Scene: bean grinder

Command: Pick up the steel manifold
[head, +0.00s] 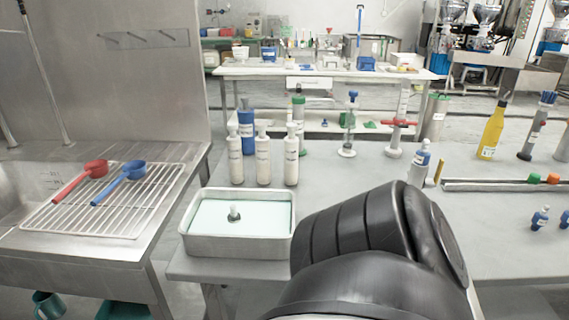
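A long, low steel bar (500,186) with green and orange knobs near its right part lies on the right side of the grey worktable (340,178). It looks like the steel manifold, but I cannot be sure. It runs on to the right edge of the head view. A large black link of one of my arms fills the lower middle, in front of the table, and hides part of its front. Neither of my grippers shows in the head view.
A metal tray of pale liquid (190,248) stands at the table's front left, with white bottles (263,160) behind it. A yellow bottle (492,132) stands behind the bar. The table's middle is fairly clear.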

